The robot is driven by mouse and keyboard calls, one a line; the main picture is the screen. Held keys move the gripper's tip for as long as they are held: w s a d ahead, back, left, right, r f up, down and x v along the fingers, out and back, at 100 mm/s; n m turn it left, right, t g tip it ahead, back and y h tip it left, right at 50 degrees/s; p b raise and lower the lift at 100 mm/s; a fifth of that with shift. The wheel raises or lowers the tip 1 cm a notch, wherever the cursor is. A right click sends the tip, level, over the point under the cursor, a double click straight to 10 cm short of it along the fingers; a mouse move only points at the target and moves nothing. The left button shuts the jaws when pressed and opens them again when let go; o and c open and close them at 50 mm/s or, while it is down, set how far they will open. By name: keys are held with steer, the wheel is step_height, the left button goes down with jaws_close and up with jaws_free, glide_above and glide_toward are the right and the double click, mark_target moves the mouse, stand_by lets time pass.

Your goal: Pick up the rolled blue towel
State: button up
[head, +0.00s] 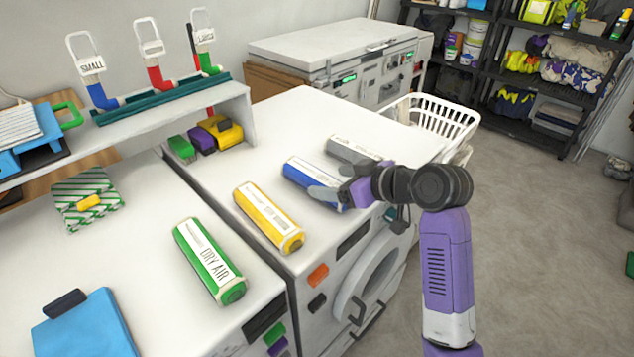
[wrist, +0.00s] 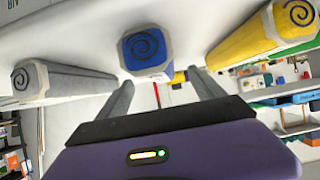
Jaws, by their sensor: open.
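The rolled blue towel (head: 303,176) lies on the white machine top with a white label band around it. Its spiral end faces the camera in the wrist view (wrist: 148,50). My gripper (head: 336,194) is at the near end of the blue roll, and partly hides that end in the head view. In the wrist view my gripper's fingers (wrist: 162,86) are apart, with the blue end showing between and above them. Nothing is held. I cannot tell whether the fingers touch the towel.
A yellow roll (head: 268,217) lies to the left of the blue one and a grey roll (head: 353,148) to the right. A green roll (head: 208,260) is farther left. A white basket (head: 440,115) stands behind my arm. A shelf (head: 180,105) crosses the back left.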

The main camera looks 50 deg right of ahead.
mark_target(323, 178)
steer(key=shift+x, duration=3.1)
steer(key=shift+w+d+r, duration=0.1)
steer(key=shift+r, duration=0.05)
steer(key=c, duration=1.6)
steer(key=shift+r, duration=0.1)
step_height(323, 178, up, 20)
steer(key=p, duration=0.1)
